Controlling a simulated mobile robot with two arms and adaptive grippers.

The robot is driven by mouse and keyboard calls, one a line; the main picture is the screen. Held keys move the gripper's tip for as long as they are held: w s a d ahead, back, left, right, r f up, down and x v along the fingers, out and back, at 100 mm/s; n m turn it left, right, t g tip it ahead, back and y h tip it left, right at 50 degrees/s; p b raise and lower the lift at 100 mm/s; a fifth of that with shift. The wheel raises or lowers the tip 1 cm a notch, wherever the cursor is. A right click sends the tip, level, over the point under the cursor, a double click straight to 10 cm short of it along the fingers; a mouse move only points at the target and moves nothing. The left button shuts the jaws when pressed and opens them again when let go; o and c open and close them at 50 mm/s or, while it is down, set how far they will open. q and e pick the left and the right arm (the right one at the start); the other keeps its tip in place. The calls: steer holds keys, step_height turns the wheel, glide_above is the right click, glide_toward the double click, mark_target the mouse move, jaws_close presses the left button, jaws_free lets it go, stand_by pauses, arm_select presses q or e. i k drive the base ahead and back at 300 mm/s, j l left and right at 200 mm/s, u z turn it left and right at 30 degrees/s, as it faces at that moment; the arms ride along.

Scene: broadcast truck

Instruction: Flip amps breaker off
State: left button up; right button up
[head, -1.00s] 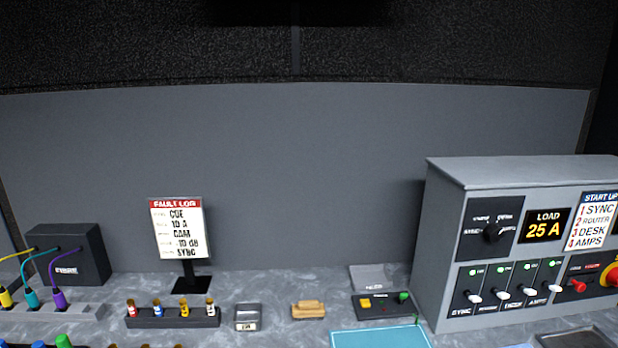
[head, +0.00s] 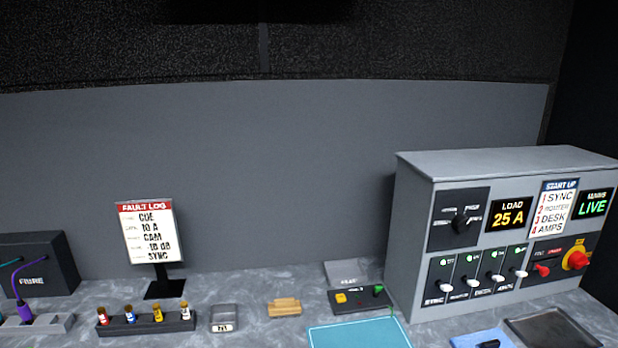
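The amps breaker (head: 517,272) is the rightmost white lever in a row of several breakers on the front of the grey power box (head: 420,215), at the right of the head view. A small green light glows above each lever. The levers all appear to sit in the same position. The load display (head: 508,215) on the box reads 25 A, and the mains display (head: 594,203) reads LIVE. Neither of my grippers shows in the head view.
A red-and-yellow rotary switch (head: 575,260) and a small red lever (head: 542,269) sit right of the breakers. A dark tray (head: 560,327), a blue mat (head: 360,334) and a small button panel (head: 360,299) lie on the counter. The fault log sign (head: 148,232) stands at left.

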mark_target(521, 273)
steer(key=z, duration=1.35)
